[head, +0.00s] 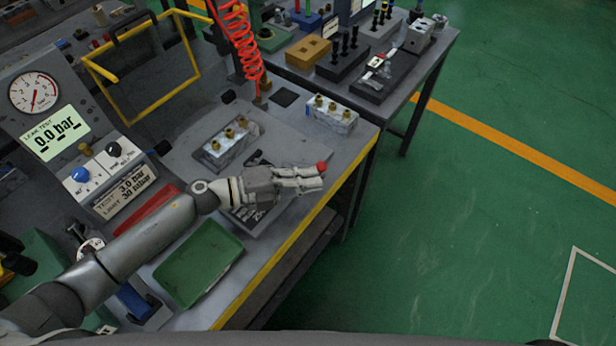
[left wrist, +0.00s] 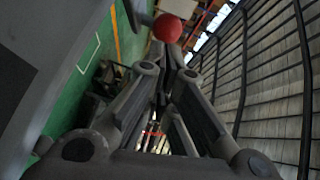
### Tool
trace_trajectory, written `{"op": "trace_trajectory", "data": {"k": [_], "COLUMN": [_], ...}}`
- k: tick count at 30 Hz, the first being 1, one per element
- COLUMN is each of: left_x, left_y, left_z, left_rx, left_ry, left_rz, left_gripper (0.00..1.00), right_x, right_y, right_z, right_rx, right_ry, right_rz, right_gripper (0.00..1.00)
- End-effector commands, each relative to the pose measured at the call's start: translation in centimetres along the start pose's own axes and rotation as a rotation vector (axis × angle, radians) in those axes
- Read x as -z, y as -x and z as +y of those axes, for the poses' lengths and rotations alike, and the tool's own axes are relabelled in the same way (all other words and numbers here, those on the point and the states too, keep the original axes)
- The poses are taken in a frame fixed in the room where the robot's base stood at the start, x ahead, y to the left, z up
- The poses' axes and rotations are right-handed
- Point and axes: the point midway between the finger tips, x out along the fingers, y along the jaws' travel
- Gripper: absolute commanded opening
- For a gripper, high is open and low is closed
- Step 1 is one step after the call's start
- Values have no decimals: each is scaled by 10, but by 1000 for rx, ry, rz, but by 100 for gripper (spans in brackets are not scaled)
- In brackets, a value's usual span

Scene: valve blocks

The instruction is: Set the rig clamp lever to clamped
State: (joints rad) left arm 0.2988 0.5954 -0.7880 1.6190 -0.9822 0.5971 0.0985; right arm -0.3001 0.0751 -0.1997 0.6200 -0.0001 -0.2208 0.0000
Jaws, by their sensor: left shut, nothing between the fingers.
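The rig clamp lever shows as a red ball knob (head: 321,167) at the far end of my left gripper (head: 314,178). The gripper is shut and empty, stretched out over the front part of the bench. In the left wrist view the red knob (left wrist: 168,28) sits just beyond the closed fingertips (left wrist: 176,62), on a dark stem coming in from the upper left. I cannot tell whether the fingers touch it. The lever's lower part is hidden behind the gripper in the head view. A valve block (head: 227,142) with brass fittings sits on the rig plate. My right gripper is not in view.
A second valve block (head: 331,114) stands near the bench's right edge. A green tray (head: 199,262) lies at the front. A red coiled hose (head: 240,45) hangs above the rig. A yellow guard frame (head: 103,73) stands behind. Open green floor lies to the right.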

Motion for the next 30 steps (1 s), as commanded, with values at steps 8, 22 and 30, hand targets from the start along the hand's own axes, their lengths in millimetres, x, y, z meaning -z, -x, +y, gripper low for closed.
{"op": "trace_trajectory", "data": {"k": [8, 22, 30], "left_x": [0, -2, -3], "left_y": [0, -6, -12], "left_z": [-1, -2, -5], "left_rx": [1, 12, 22], "left_ry": [1, 12, 23], "left_rz": [-5, -83, -150], "left_gripper": [0, 0, 0], "right_x": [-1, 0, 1], "right_y": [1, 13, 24], "right_z": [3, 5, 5], "right_rx": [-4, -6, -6], "right_ry": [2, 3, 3], "right_rz": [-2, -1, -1], "right_gripper": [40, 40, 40]}}
